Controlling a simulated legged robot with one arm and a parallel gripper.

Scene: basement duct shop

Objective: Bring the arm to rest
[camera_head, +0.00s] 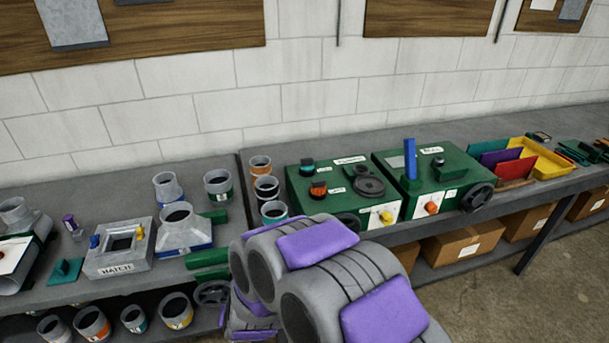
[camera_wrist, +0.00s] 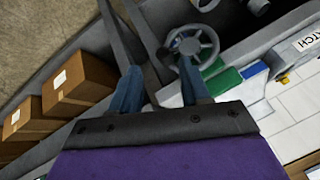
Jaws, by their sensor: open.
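My arm, grey with purple panels, rises at the bottom centre of the head view in front of the bench. Its gripper is hidden there. In the wrist view my gripper (camera_wrist: 158,68) shows two blue-grey fingers standing apart, with nothing held between them. The wrist view is turned, with the bench edge running diagonally. A grey handwheel (camera_wrist: 193,46) lies just beyond the right finger in the picture; I cannot tell the gap. It also shows low beside my arm in the head view (camera_head: 212,293).
The workbench (camera_head: 335,153) carries two green control boxes (camera_head: 335,192), a hatch block (camera_head: 120,262), duct fittings (camera_head: 184,230) and a yellow tray (camera_head: 546,160). Several cardboard boxes (camera_head: 462,248) sit on the shelf below. Open floor (camera_head: 500,310) lies at the lower right.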

